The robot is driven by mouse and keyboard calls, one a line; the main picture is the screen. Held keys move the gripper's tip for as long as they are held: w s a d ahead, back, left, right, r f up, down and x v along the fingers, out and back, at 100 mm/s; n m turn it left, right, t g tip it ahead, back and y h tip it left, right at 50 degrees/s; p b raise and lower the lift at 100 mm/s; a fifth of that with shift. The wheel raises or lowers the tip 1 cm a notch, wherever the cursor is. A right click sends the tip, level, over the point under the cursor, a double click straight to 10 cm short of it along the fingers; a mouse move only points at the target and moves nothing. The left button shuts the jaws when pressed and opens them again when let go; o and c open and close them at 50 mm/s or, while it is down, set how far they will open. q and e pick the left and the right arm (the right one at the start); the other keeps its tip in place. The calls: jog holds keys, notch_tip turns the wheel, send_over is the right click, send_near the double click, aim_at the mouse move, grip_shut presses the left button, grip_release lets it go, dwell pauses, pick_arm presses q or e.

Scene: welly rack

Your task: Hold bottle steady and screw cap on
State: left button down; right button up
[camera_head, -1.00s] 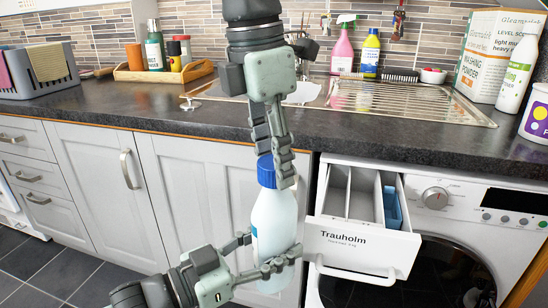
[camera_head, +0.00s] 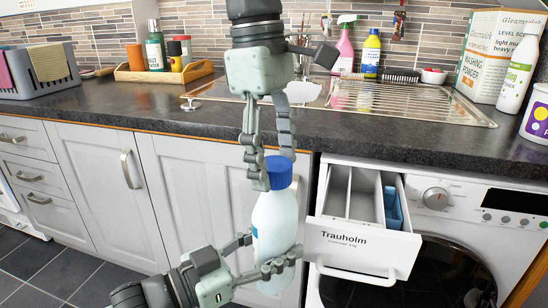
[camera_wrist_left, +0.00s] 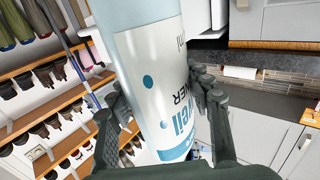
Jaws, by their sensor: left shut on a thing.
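The pale bottle (camera_head: 274,226) stands roughly upright in front of the cupboards, clear of the worktop. My left gripper (camera_head: 262,258) is shut around its lower body. In the left wrist view the bottle's white label with blue lettering (camera_wrist_left: 160,85) shows between the fingers. The blue cap (camera_head: 281,172) is at the bottle's top; whether it is fully seated cannot be told. My right gripper (camera_head: 272,170) points down from above, with one finger at the cap's front left and the other partly hidden behind it. Whether these fingers press on the cap is unclear.
The open detergent drawer (camera_head: 352,236) of the washing machine (camera_head: 440,212) juts out just right of the bottle. The dark worktop (camera_head: 150,106) lies behind, with a sink and draining rack (camera_head: 425,104). Cupboard doors (camera_head: 185,190) stand close behind the bottle.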

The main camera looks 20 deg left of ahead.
jog(key=shift+r, duration=2.25)
